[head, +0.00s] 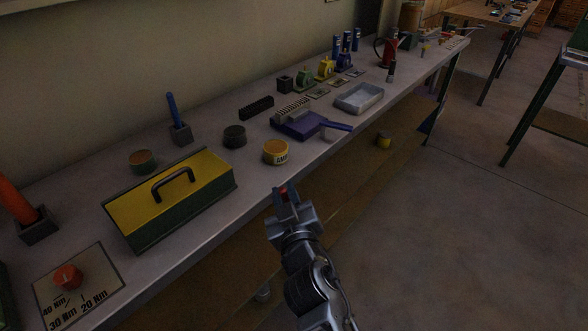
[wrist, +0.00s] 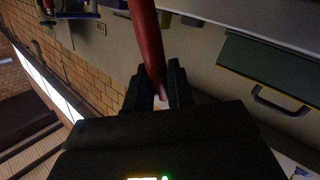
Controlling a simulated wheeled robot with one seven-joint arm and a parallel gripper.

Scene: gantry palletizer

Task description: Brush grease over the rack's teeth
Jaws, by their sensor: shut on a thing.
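My gripper (head: 285,203) is in front of the bench's front edge, apart from the bench top things. It is shut on a red rod-like handle (wrist: 147,40), seen in the wrist view running up between the fingers (wrist: 160,88). Only a small red bit shows in the head view; I cannot see bristles. A grey toothed rack (head: 292,107) lies on the bench behind a blue block (head: 296,124). A dark toothed bar (head: 256,107) lies to its left. A yellow tin (head: 276,155) with brownish contents stands nearer, beyond my gripper; its label is hard to read.
A yellow-and-green toolbox (head: 170,200) with a raised handle takes up the bench left of my gripper. A dark tin (head: 234,137), a blue-handled tool (head: 335,126) and a grey tray (head: 358,98) stand near the rack. The floor at right is clear.

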